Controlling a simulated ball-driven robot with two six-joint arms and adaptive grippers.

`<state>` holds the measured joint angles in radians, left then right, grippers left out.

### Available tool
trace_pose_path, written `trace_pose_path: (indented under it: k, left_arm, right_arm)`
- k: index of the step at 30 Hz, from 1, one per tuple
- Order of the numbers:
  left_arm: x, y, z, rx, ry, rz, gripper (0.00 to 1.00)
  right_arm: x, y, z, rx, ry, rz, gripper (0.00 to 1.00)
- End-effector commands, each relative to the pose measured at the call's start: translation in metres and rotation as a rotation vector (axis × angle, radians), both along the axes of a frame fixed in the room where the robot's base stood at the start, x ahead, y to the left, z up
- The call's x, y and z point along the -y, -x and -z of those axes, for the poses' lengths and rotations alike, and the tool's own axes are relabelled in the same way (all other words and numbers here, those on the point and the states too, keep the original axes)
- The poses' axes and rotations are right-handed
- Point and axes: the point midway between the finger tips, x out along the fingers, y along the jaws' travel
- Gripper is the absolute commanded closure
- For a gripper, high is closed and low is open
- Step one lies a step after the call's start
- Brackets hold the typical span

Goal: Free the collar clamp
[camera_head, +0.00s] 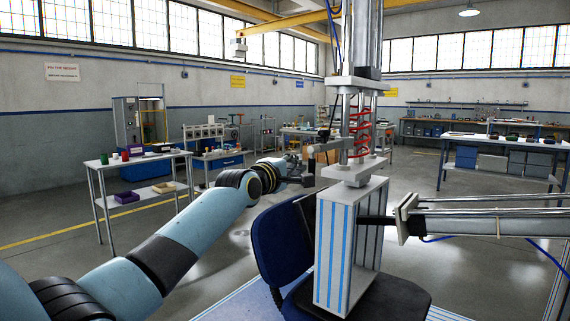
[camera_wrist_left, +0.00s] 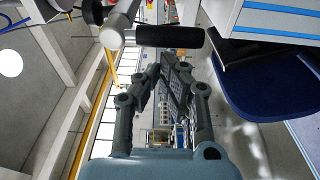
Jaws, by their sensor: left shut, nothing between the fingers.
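A lever with a black grip (camera_wrist_left: 168,37) and a pale metal rod (camera_wrist_left: 118,22) shows in the left wrist view, just beyond my fingertips. I cannot tell how the clamp's collar sits on the column. My left gripper (camera_head: 296,170) is beside this arm, left of the column. In the left wrist view its fingers (camera_wrist_left: 162,70) are shut and empty, with a visible gap to the black grip. My right gripper is not in view.
The blue chair (camera_head: 280,243) stands under the rig, with a white and blue-striped block (camera_head: 338,245) above its seat. A horizontal actuator (camera_head: 480,222) reaches in from the right. A side table (camera_head: 140,160) stands at left.

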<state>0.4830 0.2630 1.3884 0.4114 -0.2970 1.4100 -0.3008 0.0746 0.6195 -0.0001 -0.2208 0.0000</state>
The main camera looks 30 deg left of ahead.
Motion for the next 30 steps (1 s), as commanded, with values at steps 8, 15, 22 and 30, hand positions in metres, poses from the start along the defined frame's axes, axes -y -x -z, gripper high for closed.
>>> trace_pose_path:
  k: [8,15,22,30]
  left_arm:
    - [0.004,0.002,0.001,0.000,0.000,-0.001,1.00]
    - [0.004,0.002,0.001,-0.001,0.006,-0.001,1.00]
    - [0.006,0.000,0.001,-0.008,0.052,0.000,1.00]
    - [0.008,-0.002,0.003,-0.012,0.089,-0.001,1.00]
  right_arm:
    - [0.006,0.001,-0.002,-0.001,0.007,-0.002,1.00]
    - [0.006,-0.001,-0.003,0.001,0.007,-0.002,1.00]
    - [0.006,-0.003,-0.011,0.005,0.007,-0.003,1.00]
    - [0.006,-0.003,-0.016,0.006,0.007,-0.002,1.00]
